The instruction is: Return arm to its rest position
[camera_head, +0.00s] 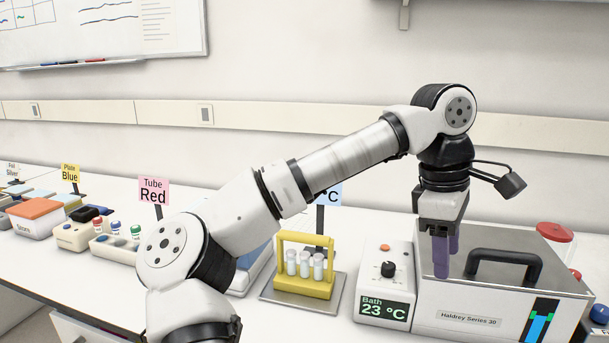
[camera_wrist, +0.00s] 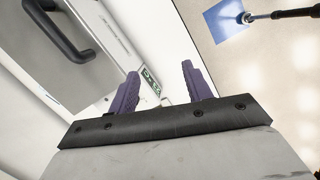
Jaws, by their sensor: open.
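My arm reaches across the bench from the lower left, bends at a high elbow, and points its gripper down in the head view. My gripper (camera_head: 446,258) has purple fingers and hangs in front of the left part of the water bath (camera_head: 470,319). In the wrist view the two fingers of my gripper (camera_wrist: 160,88) stand apart with nothing between them. The bath's metal lid (camera_head: 500,250) is closed and has a black handle, which also shows at the upper left of the wrist view (camera_wrist: 65,35). Whether the fingertips touch the lid cannot be told.
The bath's control box (camera_head: 383,310) reads 23 °C. Left of it, a yellow rack (camera_head: 304,288) holds several capped tubes on a metal plate. A red-lidded container (camera_head: 555,232) stands behind the bath.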

